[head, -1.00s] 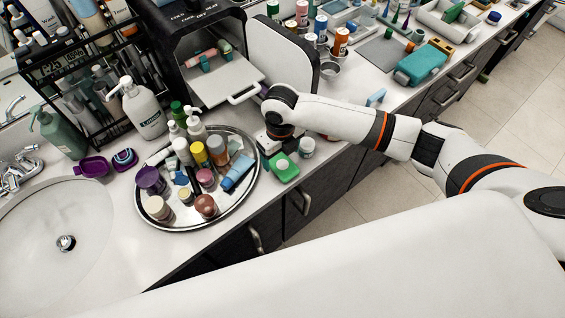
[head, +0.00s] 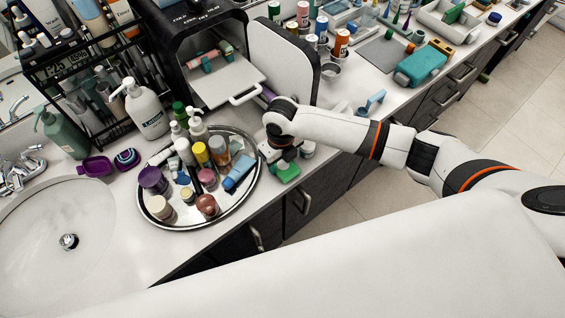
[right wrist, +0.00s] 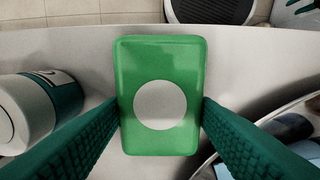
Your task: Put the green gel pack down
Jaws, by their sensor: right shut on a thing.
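The green gel pack (head: 288,173) is a rounded rectangle near the counter's front edge, right of the round tray. In the right wrist view the gel pack (right wrist: 161,62) has a pale round patch and sits between the two dark green fingers. My right gripper (head: 284,158) points down and is shut on its sides; it also shows in the right wrist view (right wrist: 160,112). I cannot tell whether the pack touches the counter (right wrist: 90,60). My left gripper is not in view.
The metal tray (head: 183,226) of bottles and jars stands close on the left. A white jar with a teal band (right wrist: 38,108) is beside the pack. An open black cabinet (head: 205,50) stands behind. The counter's front edge is very near.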

